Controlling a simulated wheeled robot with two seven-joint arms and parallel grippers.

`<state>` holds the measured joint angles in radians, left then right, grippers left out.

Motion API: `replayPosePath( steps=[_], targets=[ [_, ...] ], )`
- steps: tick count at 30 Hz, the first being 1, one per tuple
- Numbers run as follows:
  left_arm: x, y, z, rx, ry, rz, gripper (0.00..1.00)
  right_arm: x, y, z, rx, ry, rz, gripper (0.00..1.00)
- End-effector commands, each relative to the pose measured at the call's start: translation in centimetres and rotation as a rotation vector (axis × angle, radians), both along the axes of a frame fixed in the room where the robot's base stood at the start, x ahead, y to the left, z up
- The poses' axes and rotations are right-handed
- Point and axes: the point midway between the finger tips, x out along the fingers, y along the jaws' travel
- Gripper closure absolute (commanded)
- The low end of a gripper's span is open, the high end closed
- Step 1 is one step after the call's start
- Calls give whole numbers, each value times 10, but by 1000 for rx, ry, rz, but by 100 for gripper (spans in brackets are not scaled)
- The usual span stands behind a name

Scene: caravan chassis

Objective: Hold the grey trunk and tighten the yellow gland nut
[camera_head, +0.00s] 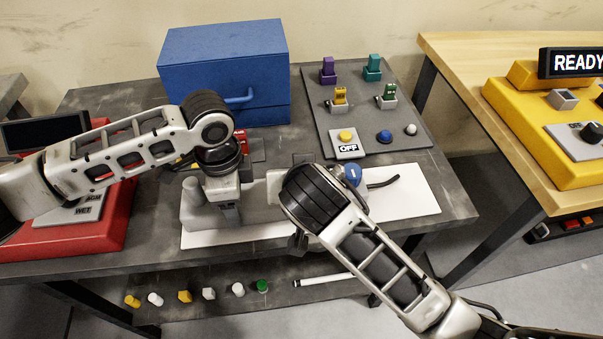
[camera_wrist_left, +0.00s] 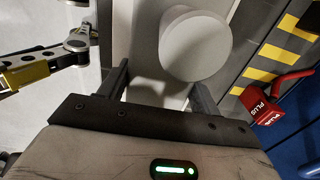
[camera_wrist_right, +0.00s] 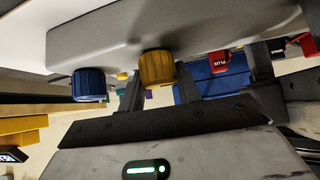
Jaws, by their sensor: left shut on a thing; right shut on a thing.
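The grey trunk (camera_head: 202,218) lies on a white mat (camera_head: 420,200) on the dark table, with a round post at its left end. My left gripper (camera_head: 228,208) is shut on the trunk from above; the left wrist view shows the trunk (camera_wrist_left: 150,88) between its fingers. The yellow gland nut (camera_wrist_right: 157,68) sticks out of the trunk's side in the right wrist view. My right gripper (camera_wrist_right: 158,88) is shut on this nut, one finger on each side. In the head view my right wrist hides the nut. A blue nut (camera_wrist_right: 89,84) sits beside the yellow one.
A blue box (camera_head: 225,75) stands behind the trunk. A grey board (camera_head: 370,110) with coloured connectors and buttons lies at the back right. A black cable (camera_head: 383,182) lies near the blue nut. A red station (camera_head: 100,225) is at left. Several small parts lie on the lower shelf (camera_head: 210,310).

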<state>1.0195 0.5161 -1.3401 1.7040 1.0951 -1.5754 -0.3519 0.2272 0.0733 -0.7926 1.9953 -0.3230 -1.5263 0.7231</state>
Motion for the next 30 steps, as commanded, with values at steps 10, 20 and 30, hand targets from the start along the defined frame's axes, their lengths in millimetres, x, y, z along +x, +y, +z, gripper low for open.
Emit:
replayPosePath(
  steps=[10,20,30],
  targets=[
    [0,-1,1,-3,0,-1,71,0,0,0,2,0,-36,89],
    [0,-1,1,-3,0,-2,71,0,0,0,1,0,-35,47],
    [0,-1,1,-2,-1,-2,71,0,0,3,1,-1,-35,45]
  ],
)
